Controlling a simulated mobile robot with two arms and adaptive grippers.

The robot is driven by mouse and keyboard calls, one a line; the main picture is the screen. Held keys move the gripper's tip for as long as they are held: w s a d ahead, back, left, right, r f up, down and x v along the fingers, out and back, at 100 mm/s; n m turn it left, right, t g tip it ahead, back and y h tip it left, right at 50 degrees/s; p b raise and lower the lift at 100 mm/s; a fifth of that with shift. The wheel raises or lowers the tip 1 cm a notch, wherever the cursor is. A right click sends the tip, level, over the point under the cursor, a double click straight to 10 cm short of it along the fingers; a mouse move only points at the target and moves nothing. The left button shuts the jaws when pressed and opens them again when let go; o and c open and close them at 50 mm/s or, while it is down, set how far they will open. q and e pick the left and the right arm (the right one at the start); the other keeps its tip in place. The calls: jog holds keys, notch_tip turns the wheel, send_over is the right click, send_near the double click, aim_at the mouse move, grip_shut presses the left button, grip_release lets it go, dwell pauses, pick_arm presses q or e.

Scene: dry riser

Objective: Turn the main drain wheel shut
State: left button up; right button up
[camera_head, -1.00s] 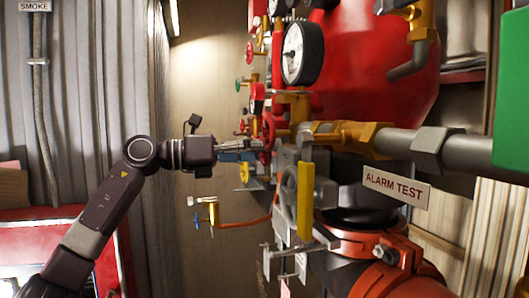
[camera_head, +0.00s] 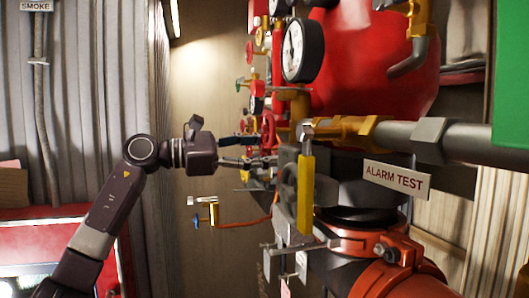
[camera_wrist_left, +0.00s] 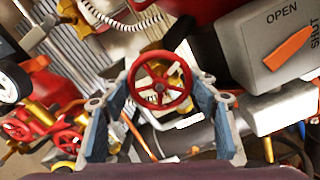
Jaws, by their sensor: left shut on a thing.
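A red spoked handwheel (camera_wrist_left: 160,84) sits between the two fingers of my left gripper (camera_wrist_left: 161,88) in the left wrist view. The fingers are shut on opposite sides of its rim. In the head view the left gripper (camera_head: 262,151) reaches in from the left, one finger above the other. The red wheel (camera_head: 268,132) shows there edge-on, partly hidden by the fingers and fittings. No label for the main drain is readable on it. My right gripper is not in view.
A pressure gauge (camera_head: 302,50), brass pipework and an alarm test plate (camera_head: 396,179) crowd the right of the wheel. A yellow lever (camera_head: 306,194) hangs below. Open space lies left, by the corrugated wall.

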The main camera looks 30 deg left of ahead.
pick_arm(q)
jog(key=shift+f+m, duration=0.3)
jog(key=shift+m, duration=0.3)
jog(key=o, duration=0.9)
jog(key=shift+o, duration=1.3)
jog(key=shift+r, duration=0.15)
jog(key=shift+a, duration=0.1)
jog(key=v, duration=1.1)
jog(key=shift+s+a, duration=0.25)
jog(key=shift+s, duration=0.05)
